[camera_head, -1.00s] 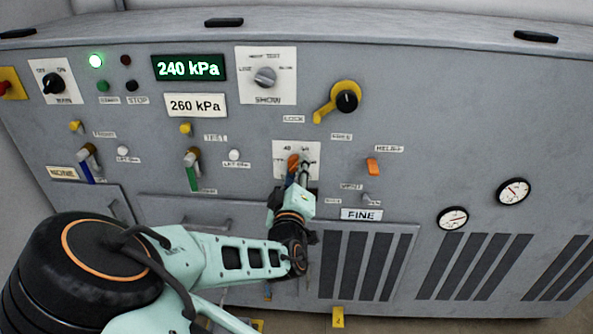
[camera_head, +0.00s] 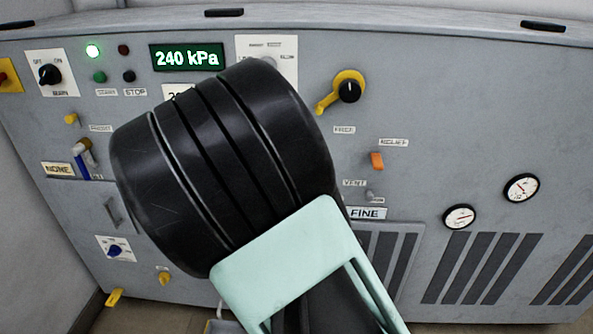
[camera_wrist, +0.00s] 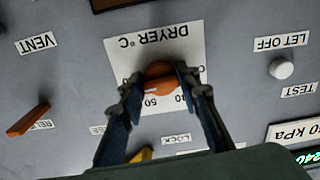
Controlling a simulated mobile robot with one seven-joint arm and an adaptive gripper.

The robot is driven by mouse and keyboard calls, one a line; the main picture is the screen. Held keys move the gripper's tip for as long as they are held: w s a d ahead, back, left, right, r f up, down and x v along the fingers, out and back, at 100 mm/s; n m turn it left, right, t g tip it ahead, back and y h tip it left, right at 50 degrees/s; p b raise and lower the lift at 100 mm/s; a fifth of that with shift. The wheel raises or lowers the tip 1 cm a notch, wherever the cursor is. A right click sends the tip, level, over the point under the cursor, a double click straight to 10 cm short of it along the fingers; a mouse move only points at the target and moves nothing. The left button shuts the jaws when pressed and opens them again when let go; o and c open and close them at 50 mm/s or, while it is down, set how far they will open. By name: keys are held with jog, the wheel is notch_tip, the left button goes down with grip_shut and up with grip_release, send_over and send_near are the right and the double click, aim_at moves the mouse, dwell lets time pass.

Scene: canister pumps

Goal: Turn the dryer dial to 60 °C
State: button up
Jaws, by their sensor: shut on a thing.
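The dryer dial is an orange knob (camera_wrist: 161,76) on a white plate (camera_wrist: 118,52) marked DRYER °C, seen upside down in the wrist view. My gripper (camera_wrist: 162,84) is shut on the knob, with one dark blue finger on each side. A 50 shows just below the knob in that picture. Other scale figures are partly hidden by the fingers, and I cannot read which one the pointer marks. In the head view my own arm hides the dial and my gripper.
In the wrist view, an orange lever (camera_wrist: 28,120) is at the left and a white button (camera_wrist: 281,68) at the right. In the head view, a yellow lock lever (camera_head: 335,98) and an orange relief switch (camera_head: 376,160) stand right of my arm.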

jog(key=shift+r+m+b, duration=0.15)
jog(key=shift+m+b, duration=0.15)
jog(key=shift+m, duration=0.3)
jog(key=o, duration=1.1)
jog(key=shift+o, duration=0.2)
jog(key=s, duration=0.7)
jog(key=shift+s+a, duration=0.15)
jog(key=shift+s, duration=0.1)
